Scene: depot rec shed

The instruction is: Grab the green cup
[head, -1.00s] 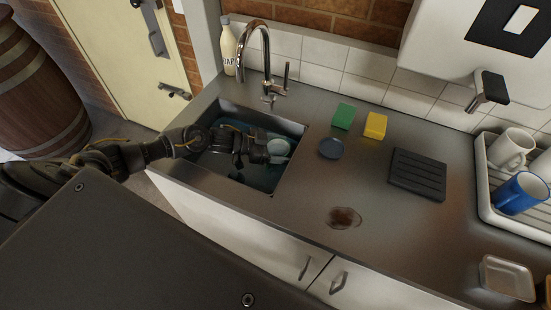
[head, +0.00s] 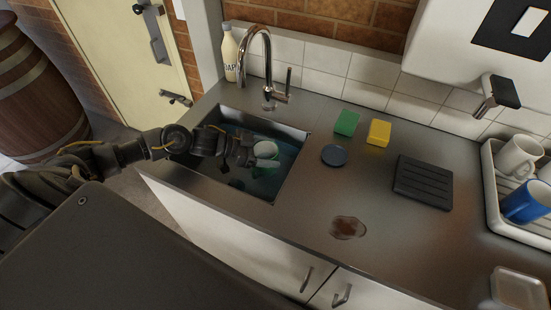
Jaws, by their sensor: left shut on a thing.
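A pale green cup (head: 266,150) is in the sink at the left of the counter, at the end of my left gripper (head: 254,156). My left gripper is shut on the cup, and its dark fingers hide part of it. The sink (head: 292,178) holds bluish water, and the cup is over or in it; I cannot tell how deep. My right gripper is not in view.
A chrome tap (head: 268,65) rises behind the sink, with a soap bottle (head: 230,55) beside it. A green sponge (head: 346,122), a yellow sponge (head: 379,132), a dark round dish (head: 334,155) and a black ridged mat (head: 423,182) lie right. A brown stain (head: 347,228) marks the counter front.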

